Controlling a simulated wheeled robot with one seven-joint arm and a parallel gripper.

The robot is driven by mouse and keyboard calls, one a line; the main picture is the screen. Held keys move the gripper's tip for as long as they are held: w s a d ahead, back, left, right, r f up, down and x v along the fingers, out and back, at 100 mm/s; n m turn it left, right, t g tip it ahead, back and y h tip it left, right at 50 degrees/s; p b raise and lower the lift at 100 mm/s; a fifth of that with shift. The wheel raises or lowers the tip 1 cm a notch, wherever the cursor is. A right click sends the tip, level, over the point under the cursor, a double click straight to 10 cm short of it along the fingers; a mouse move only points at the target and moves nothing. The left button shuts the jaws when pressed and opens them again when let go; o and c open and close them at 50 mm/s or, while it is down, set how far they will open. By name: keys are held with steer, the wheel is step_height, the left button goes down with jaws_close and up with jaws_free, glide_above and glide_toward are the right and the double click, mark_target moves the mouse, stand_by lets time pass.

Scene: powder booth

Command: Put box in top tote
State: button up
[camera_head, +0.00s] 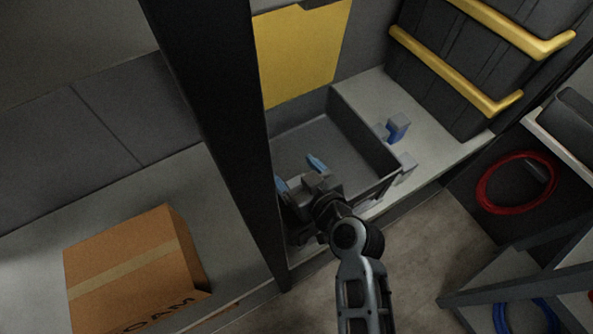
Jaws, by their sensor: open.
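A brown cardboard box (137,262) with a tape strip and dark lettering sits on the grey shelf at the lower left. A dark grey open tote (366,132) stands in the bay right of the black post, and its visible floor looks empty. My gripper (299,174) is open, with blue fingertips apart and nothing seen between them. It is over the near left part of this tote, hiding some of its interior and front wall. The box is well to the left of my gripper, across the post. I cannot tell if this tote is the top one.
A black upright post (215,110) stands between the box and the tote. A small blue and grey object (397,127) sits right of the tote. Dark cases with yellow handles (455,72) stand upper right. A red coil (515,183) lies further right.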

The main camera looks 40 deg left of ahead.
steer(key=shift+d+r+p, duration=0.1)
steer(key=shift+r+p, duration=0.85)
steer(key=shift+p, duration=0.2)
steer(key=v, duration=1.1)
steer(key=shift+d, duration=0.35)
steer(key=shift+s, duration=0.1)
steer(key=shift+d+f, duration=0.1)
steer(key=shift+f, duration=0.05)
steer(key=s+d+m+t+h, duration=0.35)
steer(key=s+d+m, duration=0.2)
steer(key=d, duration=0.45)
steer(key=s+d+m+t+h, duration=0.35)
steer(key=s+d+h, duration=0.2)
steer(key=d, duration=0.45)
steer(key=s+d+r+m+t+h, duration=0.2)
steer(key=s+d+r+m+h, duration=0.1)
steer(key=s+d+r, duration=0.8)
step_height(320, 180, up, 3)
steer(key=shift+s+d+r+m+t+h, duration=0.1)
steer(key=shift+s+d+m+t+h, duration=0.25)
steer(key=shift+s+m, duration=0.3)
